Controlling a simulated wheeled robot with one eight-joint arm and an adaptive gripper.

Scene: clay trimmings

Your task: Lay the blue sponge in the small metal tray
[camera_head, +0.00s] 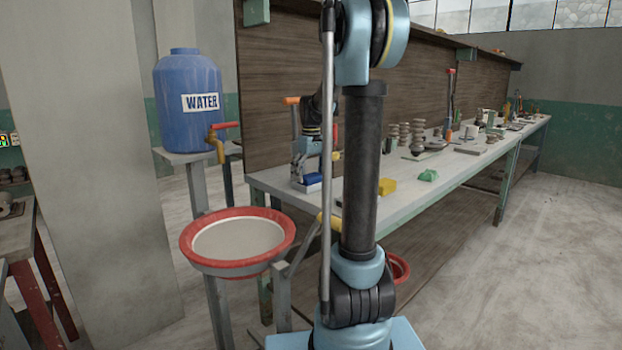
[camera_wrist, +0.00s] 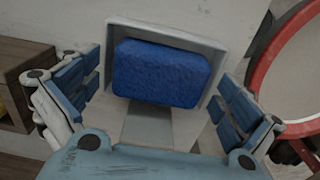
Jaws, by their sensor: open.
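The blue sponge (camera_wrist: 160,73) lies in the small metal tray (camera_wrist: 148,124), between the tray's raised walls at the far end. A strip of bare tray floor shows on the near side of the sponge. In the head view the sponge (camera_head: 312,178) shows as a blue block in the pale tray (camera_head: 308,187) at the left end of the bench. My gripper (camera_wrist: 155,85) is open, with one finger to each side of the tray and sponge, apart from the sponge. In the head view my gripper (camera_head: 306,163) is just above the sponge.
A yellow block (camera_head: 387,186) and a green lump (camera_head: 428,175) lie on the bench (camera_head: 400,205) to the right. Pottery and tools stand farther along. A red-rimmed basin (camera_head: 240,238) and a blue water barrel (camera_head: 187,103) are at the left.

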